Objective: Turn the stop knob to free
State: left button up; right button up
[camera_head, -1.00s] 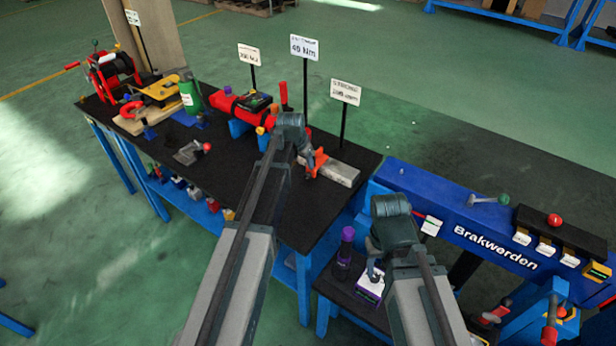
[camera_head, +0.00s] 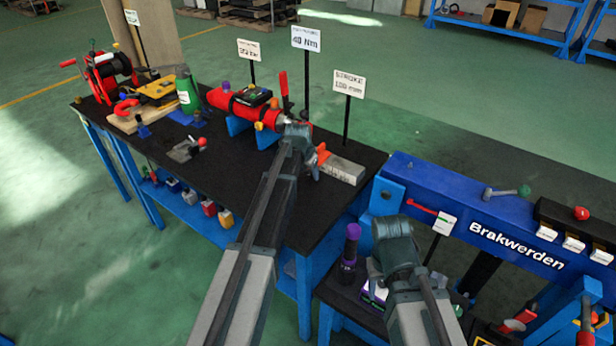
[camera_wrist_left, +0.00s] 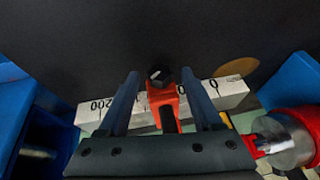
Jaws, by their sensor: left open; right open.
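The stop knob (camera_wrist_left: 160,76) is a small black knob with a pale mark, on top of a red-orange stop (camera_wrist_left: 163,98). The stop sits on a white ruler bar (camera_wrist_left: 230,90) with printed numbers; in the head view the stop (camera_head: 322,154) and the bar (camera_head: 342,169) lie at the right end of the black bench. My left gripper (camera_wrist_left: 160,75) is open, one finger on each side of the knob and stop, with gaps visible. In the head view my left gripper (camera_head: 306,158) partly hides the stop. My right gripper (camera_head: 376,280) is open over the lower side table.
A red cylinder (camera_head: 243,108) on blue supports stands behind the left gripper. Signs on posts, including a white sign (camera_head: 349,84), rise behind the bar. A blue beam (camera_head: 450,205) lies to the right. A purple-capped bottle (camera_head: 350,245) stands beside the right gripper.

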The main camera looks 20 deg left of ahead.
pick_arm(q)
grip_shut()
dwell(0.3)
